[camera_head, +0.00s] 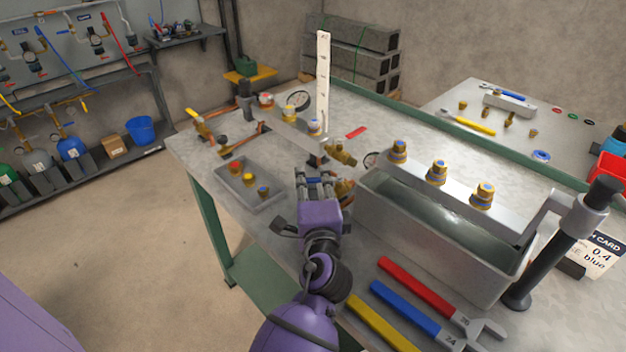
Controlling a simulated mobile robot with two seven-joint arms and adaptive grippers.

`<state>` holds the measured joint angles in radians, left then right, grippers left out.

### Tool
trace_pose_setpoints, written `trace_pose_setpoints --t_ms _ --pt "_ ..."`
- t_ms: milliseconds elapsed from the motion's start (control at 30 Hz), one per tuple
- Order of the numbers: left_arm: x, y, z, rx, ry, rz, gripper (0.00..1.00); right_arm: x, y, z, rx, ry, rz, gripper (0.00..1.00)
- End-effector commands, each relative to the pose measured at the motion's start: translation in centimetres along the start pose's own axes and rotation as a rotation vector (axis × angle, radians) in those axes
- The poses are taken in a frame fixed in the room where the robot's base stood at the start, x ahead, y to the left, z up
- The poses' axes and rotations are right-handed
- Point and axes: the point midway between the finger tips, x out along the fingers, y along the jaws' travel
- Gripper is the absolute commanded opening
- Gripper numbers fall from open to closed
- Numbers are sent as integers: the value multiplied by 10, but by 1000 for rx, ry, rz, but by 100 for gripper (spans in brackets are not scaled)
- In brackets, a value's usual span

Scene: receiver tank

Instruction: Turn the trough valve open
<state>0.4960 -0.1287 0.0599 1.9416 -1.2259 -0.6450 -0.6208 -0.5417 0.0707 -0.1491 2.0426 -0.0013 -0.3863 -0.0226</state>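The grey metal trough (400,226) stands on the bench and holds clear water. Several brass fittings with blue bands, one of them a fitting (437,172), stand on a light bar along its top. A brass valve fitting (345,190) sits at the trough's left end, partly hidden by my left gripper. Another brass fitting (342,152) lies just behind it. My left gripper (315,177) is beside these fittings, its fingers apart with nothing visible between them. Whether it touches the valve I cannot tell. My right gripper is not in view.
A tray (232,192) of small brass fittings is left of my gripper. An upright pale gauge strip (323,80) stands behind it. Red (415,282), blue (402,307) and yellow (380,324) wrench handles lie in front of the trough. A black post (548,262) stands at its right end.

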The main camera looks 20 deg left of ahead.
Motion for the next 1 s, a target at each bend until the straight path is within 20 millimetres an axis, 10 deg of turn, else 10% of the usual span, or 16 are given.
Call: trace_pose_setpoints --t_ms 333,1000 --pt "-4 -4 -1 -6 2 -7 25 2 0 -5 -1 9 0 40" --pt "-75 -3 0 -4 1 -5 25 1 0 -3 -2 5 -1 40"
